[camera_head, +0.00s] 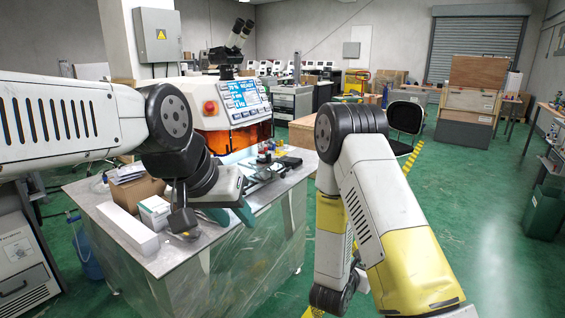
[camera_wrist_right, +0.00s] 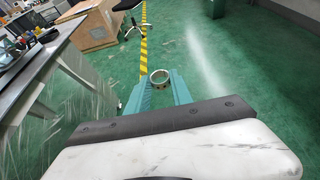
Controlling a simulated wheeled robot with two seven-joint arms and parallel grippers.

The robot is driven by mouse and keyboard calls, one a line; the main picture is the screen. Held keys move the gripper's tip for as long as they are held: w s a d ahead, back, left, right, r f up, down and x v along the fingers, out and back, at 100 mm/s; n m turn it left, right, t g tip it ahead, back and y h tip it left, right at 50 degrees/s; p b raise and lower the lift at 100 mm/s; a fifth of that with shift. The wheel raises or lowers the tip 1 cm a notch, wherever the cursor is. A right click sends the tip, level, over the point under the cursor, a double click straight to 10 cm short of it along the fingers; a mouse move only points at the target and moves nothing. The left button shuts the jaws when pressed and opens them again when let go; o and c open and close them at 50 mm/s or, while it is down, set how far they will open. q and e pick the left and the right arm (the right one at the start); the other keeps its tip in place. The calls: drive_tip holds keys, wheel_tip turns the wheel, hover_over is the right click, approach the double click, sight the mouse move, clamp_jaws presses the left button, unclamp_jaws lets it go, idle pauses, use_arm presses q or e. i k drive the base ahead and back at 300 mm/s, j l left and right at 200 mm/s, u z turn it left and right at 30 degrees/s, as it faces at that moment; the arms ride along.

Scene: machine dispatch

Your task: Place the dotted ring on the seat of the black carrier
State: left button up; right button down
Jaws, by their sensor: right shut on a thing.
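In the right wrist view a small metal ring (camera_wrist_right: 160,76) with dark dots on its side sits at the tips of the teal fingers of my right gripper (camera_wrist_right: 159,84). The gripper is shut on it, above the green floor and to the right of the table. In the head view the right gripper is out of sight. My left gripper (camera_head: 231,214) shows two teal fingers with a gap between them, empty, over the table's front edge. A flat black item (camera_head: 289,161) lies on the table; it is too small to tell whether it is the black carrier.
The metal-topped table (camera_head: 178,262) holds a white machine with a screen (camera_head: 238,100), a brown box (camera_head: 135,190), a long white box (camera_head: 127,229) and several small parts. A black chair (camera_head: 405,118) stands behind my right arm. The green floor at the right is open.

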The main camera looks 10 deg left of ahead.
sight(263, 157)
drive_tip(key=i+l+u, duration=0.2)
drive_tip(key=i+u, duration=0.25)
drive_tip(key=i+l+u, duration=0.3)
drive_tip(key=i+u, duration=0.15)
drive_tip(key=i+l+u, duration=0.45)
drive_tip(key=k+l, duration=0.05)
drive_tip(key=k, duration=0.05)
